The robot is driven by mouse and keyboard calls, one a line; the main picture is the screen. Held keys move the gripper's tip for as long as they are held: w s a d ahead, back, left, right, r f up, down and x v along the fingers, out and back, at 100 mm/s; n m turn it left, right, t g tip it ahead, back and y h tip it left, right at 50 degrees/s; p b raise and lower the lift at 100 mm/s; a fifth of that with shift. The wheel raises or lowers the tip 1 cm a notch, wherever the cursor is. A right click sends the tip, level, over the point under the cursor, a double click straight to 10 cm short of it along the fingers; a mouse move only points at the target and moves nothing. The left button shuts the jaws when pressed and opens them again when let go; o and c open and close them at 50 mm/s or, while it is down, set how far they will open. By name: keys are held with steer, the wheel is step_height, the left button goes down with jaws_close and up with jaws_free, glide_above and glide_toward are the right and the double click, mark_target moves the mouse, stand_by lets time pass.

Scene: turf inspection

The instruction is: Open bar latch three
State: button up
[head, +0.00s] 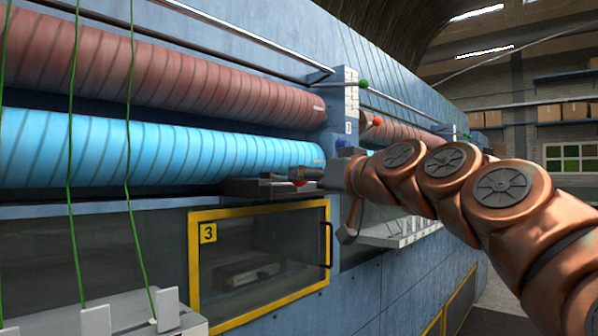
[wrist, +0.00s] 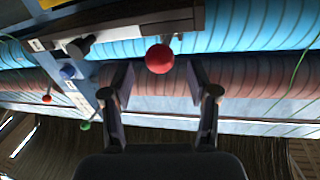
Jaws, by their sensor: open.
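A dark bar with a red ball knob, which looks like the bar latch (head: 258,188), sits under the right end of the blue roller, above the yellow-framed door marked 3 (head: 193,262). The red knob (head: 299,183) is at its right end. In the wrist view, the bar (wrist: 120,25) crosses the top and the red knob (wrist: 159,58) hangs just beyond the gap between my fingertips. My gripper (wrist: 162,82) is open and empty, with a finger to either side of the knob's line. In the head view, my gripper (head: 306,175) is close by the knob and partly hidden.
The blue roller (head: 150,150) and red roller (head: 170,75) run along the blue machine above the latch. A white numbered block (head: 351,95) with a green knob stands right of the rollers. Green cords (head: 130,140) hang at the left. A shelf (head: 400,234) sticks out below my arm.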

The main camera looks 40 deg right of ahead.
mark_target(286, 180)
steer(key=shift+w+p, duration=0.45)
steer(key=shift+w, duration=1.55)
jaws_close()
